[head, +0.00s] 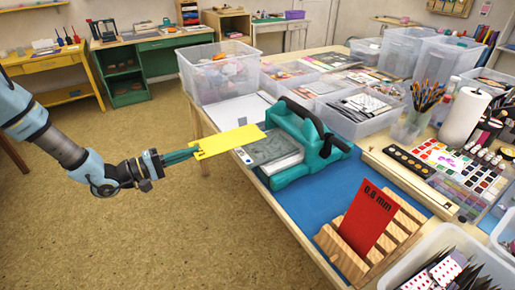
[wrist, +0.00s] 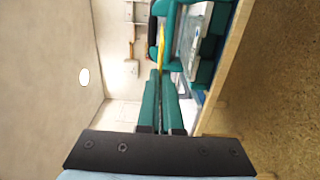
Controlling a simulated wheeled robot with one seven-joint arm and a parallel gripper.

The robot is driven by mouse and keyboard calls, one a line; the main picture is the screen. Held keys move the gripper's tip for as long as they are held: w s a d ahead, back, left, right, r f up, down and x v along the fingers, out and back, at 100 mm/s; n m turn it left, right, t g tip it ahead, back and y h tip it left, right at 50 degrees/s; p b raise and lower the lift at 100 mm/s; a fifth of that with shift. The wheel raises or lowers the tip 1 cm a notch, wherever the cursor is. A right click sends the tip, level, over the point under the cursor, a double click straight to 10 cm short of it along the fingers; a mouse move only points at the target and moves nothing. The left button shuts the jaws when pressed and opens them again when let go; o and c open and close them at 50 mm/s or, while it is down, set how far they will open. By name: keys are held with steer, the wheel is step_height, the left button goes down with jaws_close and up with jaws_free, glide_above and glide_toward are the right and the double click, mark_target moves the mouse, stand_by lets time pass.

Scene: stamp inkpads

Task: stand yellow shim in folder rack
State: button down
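The yellow shim (head: 230,141) is a thin flat plate, held roughly level. My gripper (head: 194,153) has its teal fingers shut on the shim's left end, at the left edge of the table. In the wrist view the fingers (wrist: 160,78) lie close together, with the yellow shim (wrist: 162,45) seen nearly edge-on at their tips. The wooden folder rack (head: 402,236) stands at the table's front right, with slanted slots. A red shim (head: 368,222) marked "0.8 mm" stands in it; other slots to its right look empty.
A teal press (head: 322,150) with a grey plate (head: 272,150) stands just right of the yellow shim, between it and the rack. A blue mat (head: 325,195) lies clear before the rack. Clear bins (head: 362,110) stand behind; another bin (head: 482,247) is right of the rack.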

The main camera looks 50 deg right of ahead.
steer(key=r+p+v, duration=0.1)
steer(key=v, duration=0.9)
steer(key=shift+r, duration=0.25)
steer(key=shift+a, duration=0.1)
